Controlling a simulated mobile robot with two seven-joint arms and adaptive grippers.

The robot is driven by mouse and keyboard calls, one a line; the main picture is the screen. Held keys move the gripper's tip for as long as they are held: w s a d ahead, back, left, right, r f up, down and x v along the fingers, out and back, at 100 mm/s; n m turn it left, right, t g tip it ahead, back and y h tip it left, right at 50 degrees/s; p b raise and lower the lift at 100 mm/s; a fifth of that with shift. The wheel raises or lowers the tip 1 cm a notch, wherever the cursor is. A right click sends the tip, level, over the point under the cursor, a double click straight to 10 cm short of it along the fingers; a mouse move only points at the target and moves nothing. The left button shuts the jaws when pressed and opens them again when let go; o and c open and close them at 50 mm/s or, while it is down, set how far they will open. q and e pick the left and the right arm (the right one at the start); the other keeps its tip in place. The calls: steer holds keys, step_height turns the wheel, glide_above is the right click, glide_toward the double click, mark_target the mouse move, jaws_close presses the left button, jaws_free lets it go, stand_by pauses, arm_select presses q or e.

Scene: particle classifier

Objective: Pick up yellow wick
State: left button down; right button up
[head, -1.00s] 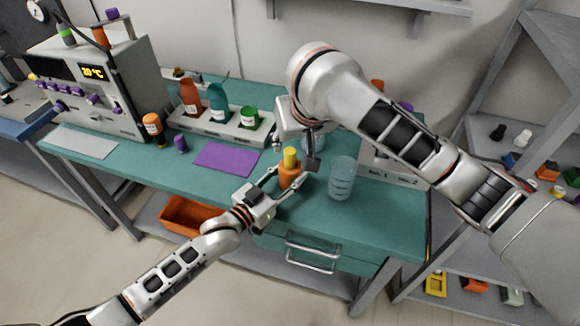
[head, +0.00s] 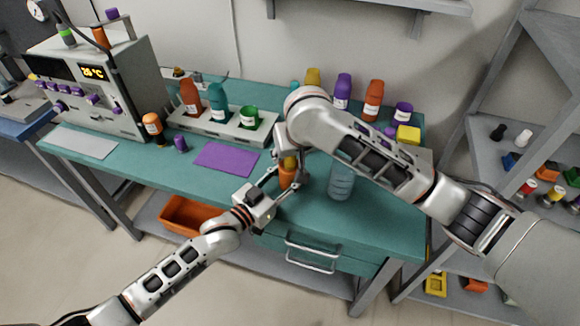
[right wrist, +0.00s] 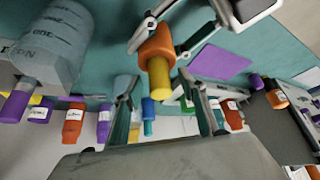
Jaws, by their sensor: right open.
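The yellow wick (right wrist: 159,78) sticks out of the top of an orange bottle-like body (right wrist: 155,46). In the head view the wick (head: 290,162) is partly hidden by my right gripper (head: 293,168), above the orange body (head: 287,176). My left gripper (head: 284,182) is shut on the orange body, with a finger on each side, also in the right wrist view (right wrist: 163,45). My right gripper is open. In its wrist view its fingers (right wrist: 166,105) stand apart on either side of the wick's line, with clear gaps; contact is not visible.
A clear beaker (head: 341,180) stands close to the right of the orange body, partly behind my right arm. A purple mat (head: 226,157) and a rack of bottles (head: 228,130) lie to the left. Several bottles (head: 373,98) stand at the back right. The front of the teal bench (head: 365,222) is clear.

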jaws_close()
step_height(320, 180, up, 10)
steer(key=shift+r, duration=0.1)
stand_by(0.6)
arm_select(q)
steer(key=c, duration=1.2)
jaws_free()
steer(key=shift+s+a, duration=0.1)
